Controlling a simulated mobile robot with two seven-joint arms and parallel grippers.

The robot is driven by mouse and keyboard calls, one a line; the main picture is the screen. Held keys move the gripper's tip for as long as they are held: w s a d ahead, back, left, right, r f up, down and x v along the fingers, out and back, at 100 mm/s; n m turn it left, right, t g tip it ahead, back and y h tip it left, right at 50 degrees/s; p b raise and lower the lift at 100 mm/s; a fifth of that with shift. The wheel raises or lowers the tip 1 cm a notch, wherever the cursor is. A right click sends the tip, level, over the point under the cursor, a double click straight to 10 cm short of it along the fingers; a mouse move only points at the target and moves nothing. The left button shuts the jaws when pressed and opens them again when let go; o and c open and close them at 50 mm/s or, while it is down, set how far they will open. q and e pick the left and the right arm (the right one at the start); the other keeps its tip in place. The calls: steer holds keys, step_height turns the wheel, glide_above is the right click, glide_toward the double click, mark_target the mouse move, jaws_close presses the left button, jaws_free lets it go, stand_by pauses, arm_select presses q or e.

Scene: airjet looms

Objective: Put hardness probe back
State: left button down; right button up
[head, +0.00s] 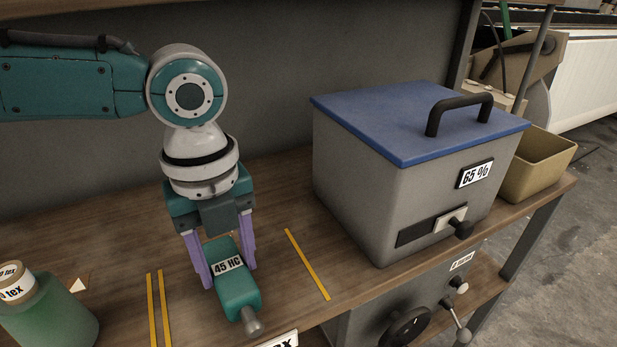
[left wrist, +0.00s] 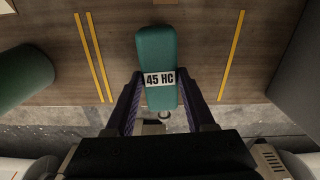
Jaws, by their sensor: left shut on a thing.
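The hardness probe (head: 237,285) is a teal block with a white "45 HC" label and a grey metal tip pointing to the front. My left gripper (head: 221,265) points down with its purple fingers on both sides of the probe, shut on it. The left wrist view shows the probe (left wrist: 157,60) between the same fingers (left wrist: 160,108). The probe is over the wooden bench, between yellow tape lines; I cannot tell whether it touches the wood. My right gripper is not in view.
Yellow lines (head: 307,264) mark the bench (head: 290,215). A grey box with a blue lid (head: 400,120), labelled "65 %", stands to the right. A tan bin (head: 545,165) is beyond it. A green jar (head: 45,315) stands at the front left. A grey wall is behind.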

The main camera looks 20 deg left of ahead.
mark_target(228, 267)
arm_select(q)
steer(key=shift+f, duration=0.25)
steer(key=shift+c, duration=0.9)
jaws_free()
step_height(228, 267, up, 10)
steer(key=shift+p, duration=0.35)
